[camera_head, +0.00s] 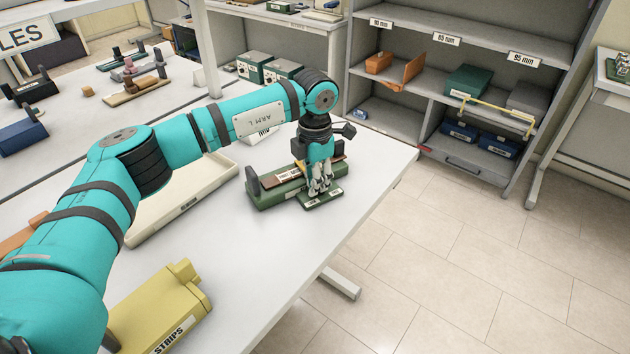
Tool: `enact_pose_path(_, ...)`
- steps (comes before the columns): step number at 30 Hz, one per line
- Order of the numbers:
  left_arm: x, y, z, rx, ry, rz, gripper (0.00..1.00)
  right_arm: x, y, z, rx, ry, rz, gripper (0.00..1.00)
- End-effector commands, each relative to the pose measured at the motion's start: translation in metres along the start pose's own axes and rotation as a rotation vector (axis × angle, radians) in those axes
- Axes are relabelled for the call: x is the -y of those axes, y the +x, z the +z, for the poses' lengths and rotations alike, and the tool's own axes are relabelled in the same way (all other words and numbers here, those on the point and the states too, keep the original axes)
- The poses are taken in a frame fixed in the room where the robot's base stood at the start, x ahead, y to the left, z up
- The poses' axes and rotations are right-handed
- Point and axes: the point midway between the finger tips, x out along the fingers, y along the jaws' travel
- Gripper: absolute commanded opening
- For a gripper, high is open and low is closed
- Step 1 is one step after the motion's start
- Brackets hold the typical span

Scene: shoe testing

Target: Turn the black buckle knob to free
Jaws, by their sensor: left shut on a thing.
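My left gripper (320,187) points straight down at the right end of a green fixture (265,200) on the white table. Its fingers are shut on a small part just above a small green labelled plate (322,201). That part sits where the black buckle knob would be, but the fingers hide it, so its turn position cannot be read. The fixture has a black upright at its left end and a brown strip with a white label along its top. My right gripper is out of view.
A shallow cream tray (185,205) lies left of the fixture, under my left arm. A yellow box marked STRIPS (160,310) stands at the near edge. The table (265,260) is bare in front of the fixture. Grey shelves (470,60) stand behind, across the floor.

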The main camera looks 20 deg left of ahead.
Motion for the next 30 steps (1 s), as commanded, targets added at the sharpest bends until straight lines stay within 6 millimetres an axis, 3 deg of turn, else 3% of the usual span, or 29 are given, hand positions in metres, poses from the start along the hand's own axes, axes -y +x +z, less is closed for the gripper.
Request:
enact_pose_path(5, 0.000, 0.000, 0.000, 0.000, -0.001, 0.000, 0.00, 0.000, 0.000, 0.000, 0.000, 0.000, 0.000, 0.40)
enact_pose_path(6, 0.000, 0.000, 0.000, 0.000, -0.001, 0.000, 0.18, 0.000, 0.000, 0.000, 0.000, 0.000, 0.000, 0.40)
enact_pose_path(7, 0.000, 0.000, 0.000, 0.000, -0.001, 0.000, 0.22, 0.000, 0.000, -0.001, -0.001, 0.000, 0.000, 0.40)
enact_pose_path(20, 0.001, -0.003, 0.000, 0.000, -0.069, 0.000, 0.22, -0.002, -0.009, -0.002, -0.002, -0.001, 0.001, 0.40)
enact_pose_path(30, 0.006, -0.007, 0.001, -0.002, -0.497, -0.002, 0.22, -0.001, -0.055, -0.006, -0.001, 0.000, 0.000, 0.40)
